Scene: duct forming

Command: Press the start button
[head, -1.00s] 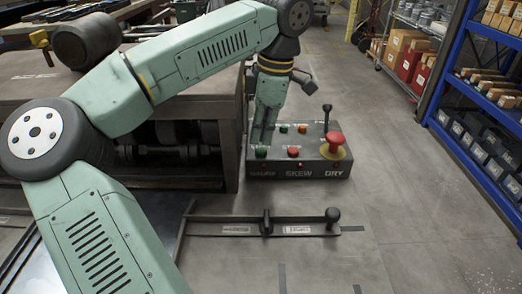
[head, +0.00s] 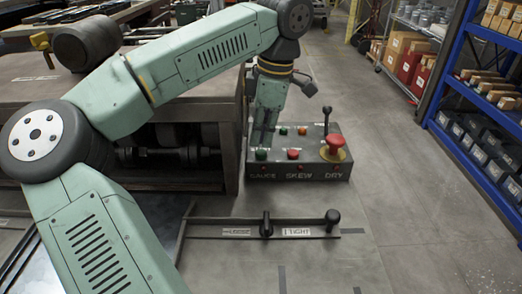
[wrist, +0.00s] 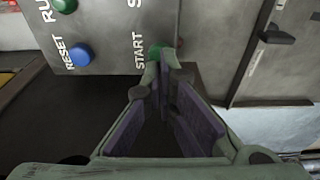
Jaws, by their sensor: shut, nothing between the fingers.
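In the wrist view a grey panel carries a green button (wrist: 154,49) beside the word START. My gripper's fingertips (wrist: 167,62) are together right at this button and cover part of it; I cannot tell whether they touch it. A blue button (wrist: 82,54) marked RESET sits to the left on the same panel, with another green button (wrist: 65,5) above it. In the head view my gripper (head: 263,142) points down at the left side of a dark control box (head: 312,172).
The control box also bears a red mushroom button (head: 334,140) on yellow and a black lever (head: 327,120). A bar with a black knob (head: 332,217) lies in front. A workbench (head: 120,175) stands left, a blue shelf (head: 440,110) right. The floor between is clear.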

